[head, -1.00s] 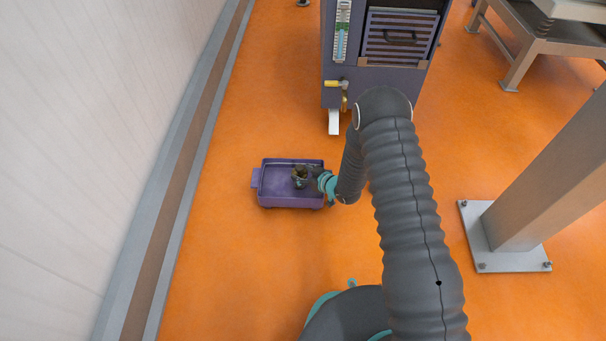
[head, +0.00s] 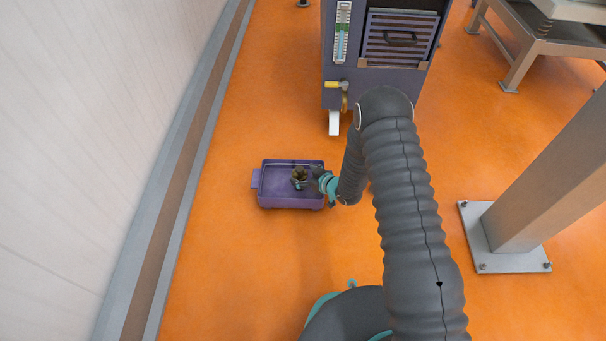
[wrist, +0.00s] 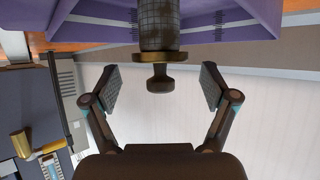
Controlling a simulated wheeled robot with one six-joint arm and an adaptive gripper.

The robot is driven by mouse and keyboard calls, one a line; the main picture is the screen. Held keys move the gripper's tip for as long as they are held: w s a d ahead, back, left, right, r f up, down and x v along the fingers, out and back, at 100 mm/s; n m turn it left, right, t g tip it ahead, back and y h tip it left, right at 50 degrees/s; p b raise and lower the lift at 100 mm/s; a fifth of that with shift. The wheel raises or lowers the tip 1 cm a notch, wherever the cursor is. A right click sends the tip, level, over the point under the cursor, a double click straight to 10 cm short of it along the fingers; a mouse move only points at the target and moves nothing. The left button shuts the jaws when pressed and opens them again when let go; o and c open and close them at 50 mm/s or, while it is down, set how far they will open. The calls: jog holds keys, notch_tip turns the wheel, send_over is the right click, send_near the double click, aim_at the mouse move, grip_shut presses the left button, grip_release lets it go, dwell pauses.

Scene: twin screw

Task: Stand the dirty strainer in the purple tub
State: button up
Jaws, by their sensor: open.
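The dirty strainer (head: 299,175) is inside the purple tub (head: 286,203), right of its middle. In the wrist view the strainer (wrist: 159,32) shows a stained mesh body, a brass-coloured collar and a dark knob at its end. The wrist view also shows the purple tub (wrist: 245,14) around the mesh. My gripper (head: 311,180) is low at the tub's right side. In the wrist view my gripper (wrist: 162,86) is open, with one finger on each side of the knob and a gap to both. The strainer's far end and its contact with the tub floor are hidden.
A grey machine (head: 376,77) with a yellow-handled valve (head: 336,84) stands behind the tub. A white wall (head: 100,120) runs along the left. A metal post (head: 540,180) stands at the right. Orange floor around the tub is clear.

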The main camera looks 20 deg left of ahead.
jog(key=v, duration=1.1)
jog(key=shift+d+r+p, duration=0.2)
jog(key=shift+p, duration=0.2)
jog(key=w+d+r+m+t+h, duration=0.1)
jog(key=w+d+r+h, duration=0.1)
jog(key=d+r, duration=0.45)
jog(key=w+d+r+m+h, duration=0.2)
jog(key=d+r+h, duration=0.1)
jog(key=r, duration=0.7)
jog(key=w+d+r+m+t+h, duration=0.1)
jog(key=w+d+r+h, duration=0.1)
jog(key=d+r, duration=0.45)
jog(key=s+d+r+m+h, duration=0.2)
jog(key=s+d+r, duration=0.2)
jog(key=s+r, duration=0.35)
jog(key=s+d+r+m+h, duration=0.2)
jog(key=s+d+r+m, duration=0.15)
jog(key=s+r, duration=0.4)
jog(key=s+r+m+g, duration=0.1)
jog(key=s+r, duration=0.1)
jog(key=s, duration=0.6)
jog(key=s+d+r+m+g, duration=0.1)
jog(key=s+r+g, duration=0.1)
jog(key=s, duration=0.7)
jog(key=shift+d+r, duration=0.3)
jog(key=shift+r, duration=0.5)
